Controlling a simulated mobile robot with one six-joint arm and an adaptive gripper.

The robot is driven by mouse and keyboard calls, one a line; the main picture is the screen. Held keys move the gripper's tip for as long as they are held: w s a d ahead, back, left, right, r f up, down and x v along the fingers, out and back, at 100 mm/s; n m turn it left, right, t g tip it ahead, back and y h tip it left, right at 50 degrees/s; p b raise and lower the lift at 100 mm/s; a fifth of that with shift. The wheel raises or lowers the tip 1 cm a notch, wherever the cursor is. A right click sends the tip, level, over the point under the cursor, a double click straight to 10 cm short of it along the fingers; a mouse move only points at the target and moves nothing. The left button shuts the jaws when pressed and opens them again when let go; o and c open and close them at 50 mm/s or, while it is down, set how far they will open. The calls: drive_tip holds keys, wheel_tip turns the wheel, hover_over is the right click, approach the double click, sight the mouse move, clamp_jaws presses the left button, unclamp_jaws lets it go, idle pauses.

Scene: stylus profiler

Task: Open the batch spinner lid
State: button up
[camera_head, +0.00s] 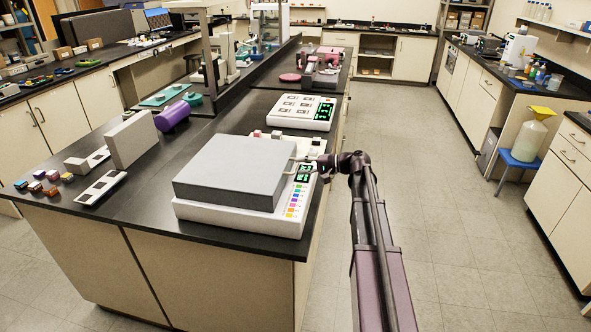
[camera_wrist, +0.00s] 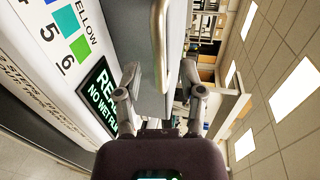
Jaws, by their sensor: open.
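The batch spinner is the white unit (camera_head: 240,218) at the near edge of the black bench in the head view. Its large grey lid (camera_head: 232,168) lies flat and shut on top. A metal bar handle (camera_wrist: 158,45) on the lid shows large in the wrist view, with the lid's grey face (camera_wrist: 130,30) behind it. My gripper (camera_head: 318,163) is at the lid's right side by the handle. In the wrist view my gripper (camera_wrist: 163,85) is open, its fingers on either side of the handle's line. I cannot tell whether they touch it.
The spinner's panel has a green-lettered display (camera_wrist: 100,94) and coloured squares close to my gripper. A second white unit (camera_head: 301,111) with a display stands behind. A grey box (camera_head: 131,138) and purple cylinder (camera_head: 173,116) are to the left. The right aisle floor (camera_head: 460,200) is clear.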

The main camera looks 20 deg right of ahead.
drive_tip(key=shift+x, duration=1.1)
clamp_jaws()
